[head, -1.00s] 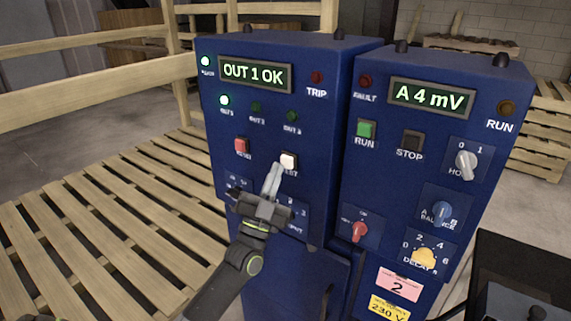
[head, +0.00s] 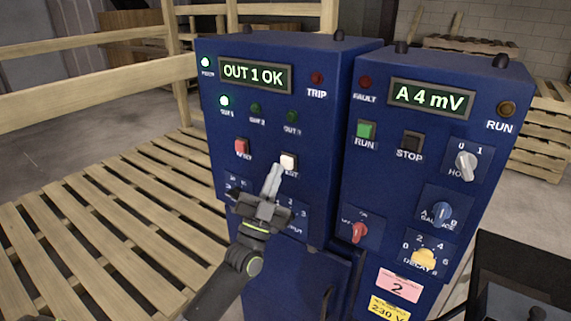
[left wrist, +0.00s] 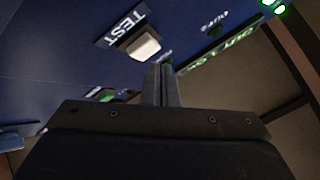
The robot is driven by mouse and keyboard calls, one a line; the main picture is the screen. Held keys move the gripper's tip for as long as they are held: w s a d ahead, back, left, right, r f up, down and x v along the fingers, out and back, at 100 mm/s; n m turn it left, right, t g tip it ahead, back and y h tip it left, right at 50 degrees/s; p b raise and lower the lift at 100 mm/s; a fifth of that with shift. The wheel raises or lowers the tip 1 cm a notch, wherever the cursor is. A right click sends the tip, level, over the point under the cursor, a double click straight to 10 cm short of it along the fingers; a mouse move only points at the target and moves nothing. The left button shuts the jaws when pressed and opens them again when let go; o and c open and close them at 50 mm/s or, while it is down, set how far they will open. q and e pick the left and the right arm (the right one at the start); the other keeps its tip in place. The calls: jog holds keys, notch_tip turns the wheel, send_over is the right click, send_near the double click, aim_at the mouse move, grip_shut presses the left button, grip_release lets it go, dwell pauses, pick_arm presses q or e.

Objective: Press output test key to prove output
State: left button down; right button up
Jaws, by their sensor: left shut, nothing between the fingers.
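The white TEST key (head: 289,160) is on the front of the left blue cabinet (head: 325,130); it also shows in the left wrist view (left wrist: 143,46). My left gripper (head: 274,176) is shut and empty, its fingertips just below and left of the key in the head view. In the left wrist view the fingertips (left wrist: 161,72) appear close to the key but apart from it. The display (head: 255,74) reads "OUT 1 OK". The OUT 1 lamp (head: 224,100) is lit green; the OUT 2 lamp (head: 255,108) and OUT 3 lamp (head: 292,115) are dark. My right gripper is not in view.
A red key (head: 242,147) sits left of the TEST key, and a knob panel lies below, partly hidden by my gripper. The right blue cabinet (head: 480,125) reads "A 4 mV" and carries several knobs. A wooden pallet (head: 80,240) lies at left.

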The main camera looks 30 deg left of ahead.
pick_arm(q)
jog(key=shift+w, duration=0.15)
dwell(0.8)
jog(key=shift+w, duration=0.3)
jog(key=shift+w+d, duration=0.1)
jog(key=shift+w, duration=0.35)
dwell(0.6)
jog(key=shift+s, duration=0.15)
jog(key=shift+s+p, duration=0.6)
jog(key=shift+s, duration=0.2)
jog(key=s, duration=0.1)
jog(key=s+p, duration=0.1)
jog(key=s, duration=0.1)
jog(key=s+p, duration=0.1)
jog(key=s, duration=0.1)
jog(key=shift+a, duration=0.3)
